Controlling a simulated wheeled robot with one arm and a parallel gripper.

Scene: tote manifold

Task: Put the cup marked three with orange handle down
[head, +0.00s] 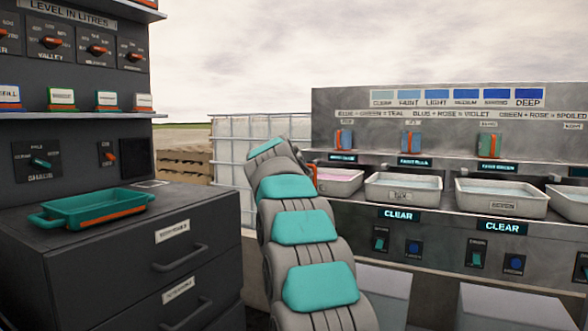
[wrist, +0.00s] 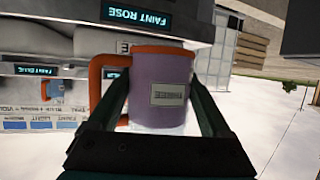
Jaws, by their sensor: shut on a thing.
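In the wrist view, a purple cup (wrist: 162,70) with an orange rim and orange handle (wrist: 103,80) fills the middle. It carries a pale label (wrist: 170,93) whose word is too blurred to read surely. My gripper (wrist: 160,88) is shut on the cup, one dark finger along each side. The wrist picture looks upside down, with its sign letters inverted. In the head view my arm hides the gripper and most of the cup; a small orange bit shows at the arm's right edge, perhaps the handle.
Grey totes (head: 403,187) of liquid stand along the right-hand bench, with several cups on the ledge above. At left, a teal tray (head: 95,207) with an orange front edge sits on a dark drawer cabinet (head: 180,200). The cabinet top beside the tray is mostly bare.

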